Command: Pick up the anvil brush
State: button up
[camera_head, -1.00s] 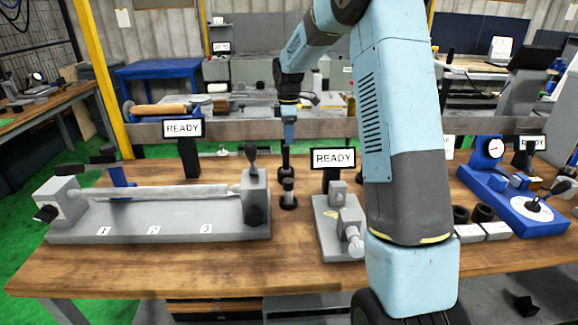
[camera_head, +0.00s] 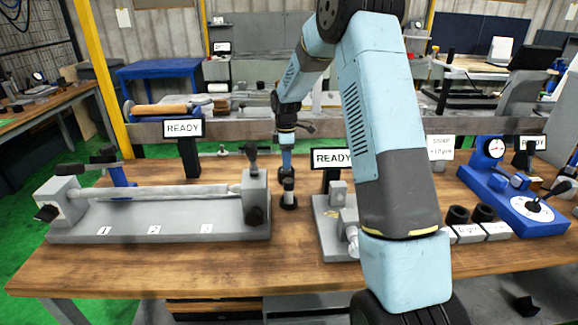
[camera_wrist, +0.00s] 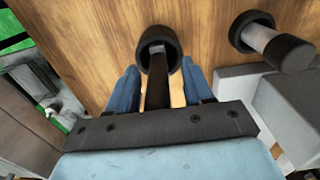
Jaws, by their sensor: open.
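A dark upright piece (camera_wrist: 157,85) with a black round end (camera_wrist: 158,45) shows in the wrist view and appears to be the anvil brush. My gripper (camera_wrist: 160,72) is open, with one blue finger on each side of this piece. Whether the fingers touch it is unclear.
A long grey fixture (camera_head: 160,225) with a shaft stands left on the wooden bench (camera_head: 190,265). A grey device (camera_head: 330,235) stands right of the gripper, partly hidden by my arm, beside a READY sign (camera_head: 331,158). A blue gauge stand (camera_head: 515,200) is farther right.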

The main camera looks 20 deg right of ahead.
grip_shut()
dwell(0.4)
jog(key=shift+r, duration=0.15)
